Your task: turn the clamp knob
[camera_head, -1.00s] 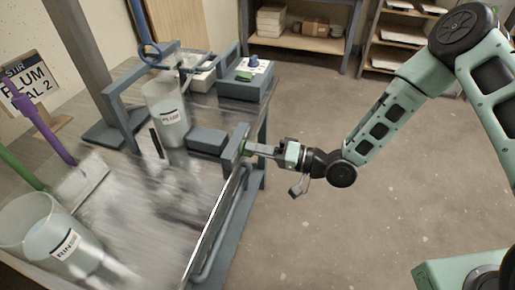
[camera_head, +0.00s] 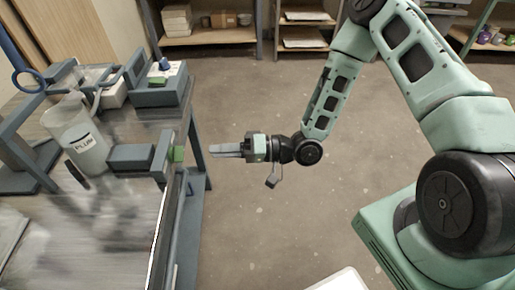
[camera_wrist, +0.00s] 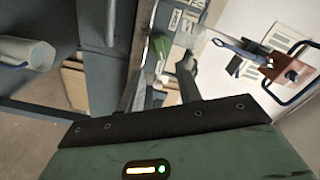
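The metal bench (camera_head: 115,230) fills the left side. Shelves (camera_head: 215,28) line the back. The floor (camera_head: 270,215) right of the bench is open.

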